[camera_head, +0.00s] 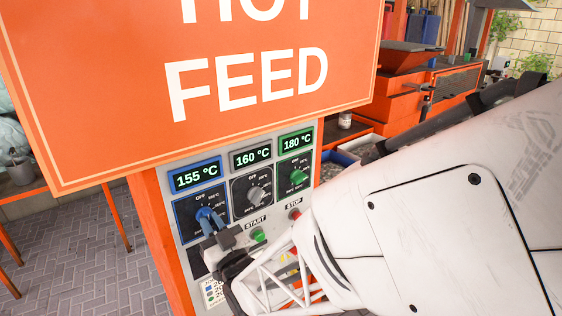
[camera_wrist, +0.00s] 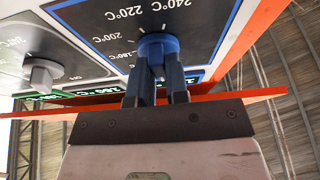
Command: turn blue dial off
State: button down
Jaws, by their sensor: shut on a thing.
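The blue dial (camera_head: 205,214) is on the left of the control panel, under a blue-framed display (camera_head: 196,177) reading 155 °C. An OFF mark stands at the top of its scale. My gripper (camera_head: 210,224) is shut on the dial, reaching in from the lower right. In the wrist view the gripper's two dark fingers (camera_wrist: 159,75) hold the round blue knob (camera_wrist: 158,43), one on each side. Scale numbers such as 200, 220 and 240 °C show around it. The fingers partly cover the dial, so I cannot tell exactly where its pointer stands.
A grey dial (camera_head: 254,194) under 160 °C and a green dial (camera_head: 298,177) under 180 °C are to the right. A green START button (camera_head: 258,235) and red STOP button (camera_head: 295,214) sit below, close to my arm. An orange HOT FEED sign (camera_head: 200,80) overhangs the panel.

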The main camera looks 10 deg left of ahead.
jog(key=c, duration=1.1)
grip_release()
jog(key=shift+w+a+r, duration=0.1)
jog(key=shift+r, duration=0.15)
jog(key=shift+f, duration=0.1)
jog(key=shift+v, duration=4.05)
jog(key=shift+f, duration=0.1)
